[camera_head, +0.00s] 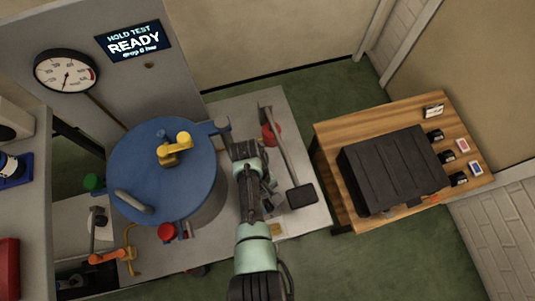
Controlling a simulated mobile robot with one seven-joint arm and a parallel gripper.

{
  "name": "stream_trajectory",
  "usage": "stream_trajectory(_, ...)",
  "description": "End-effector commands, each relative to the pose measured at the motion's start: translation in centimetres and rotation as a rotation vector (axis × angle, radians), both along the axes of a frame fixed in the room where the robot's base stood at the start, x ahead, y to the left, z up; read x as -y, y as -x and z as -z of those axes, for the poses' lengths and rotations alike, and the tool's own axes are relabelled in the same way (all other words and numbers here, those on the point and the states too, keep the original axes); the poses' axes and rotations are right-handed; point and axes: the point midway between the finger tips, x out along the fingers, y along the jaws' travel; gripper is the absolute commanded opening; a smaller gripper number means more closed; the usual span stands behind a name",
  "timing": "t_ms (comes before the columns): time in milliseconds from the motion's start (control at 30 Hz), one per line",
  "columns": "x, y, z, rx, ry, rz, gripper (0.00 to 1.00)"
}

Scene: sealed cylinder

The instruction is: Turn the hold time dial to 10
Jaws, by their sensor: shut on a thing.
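My gripper (268,192) is at the end of the green and dark arm, low over the pale bench just right of the big blue-lidded cylinder (133,172). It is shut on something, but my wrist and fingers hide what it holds. I cannot make out the hold time dial or its scale; the arm may cover it. The wall display (134,41) reads "HOLD TEST READY" and "drop 0 bar".
A yellow handle (175,150) and a grey handle (133,202) are on the blue lid. A round gauge (65,71) hangs on the wall. A long dark bar (283,145) with a square pad and a red part (271,133) lie right of my gripper. A wooden table (340,137) bears a black case (393,170).

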Motion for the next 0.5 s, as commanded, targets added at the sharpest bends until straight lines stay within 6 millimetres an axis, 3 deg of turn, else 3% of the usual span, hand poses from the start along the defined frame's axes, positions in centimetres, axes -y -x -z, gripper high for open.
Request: stream_trajectory(500, -0.03, -0.13, -0.02, 0.003, -0.003, 0.079, 0.00)
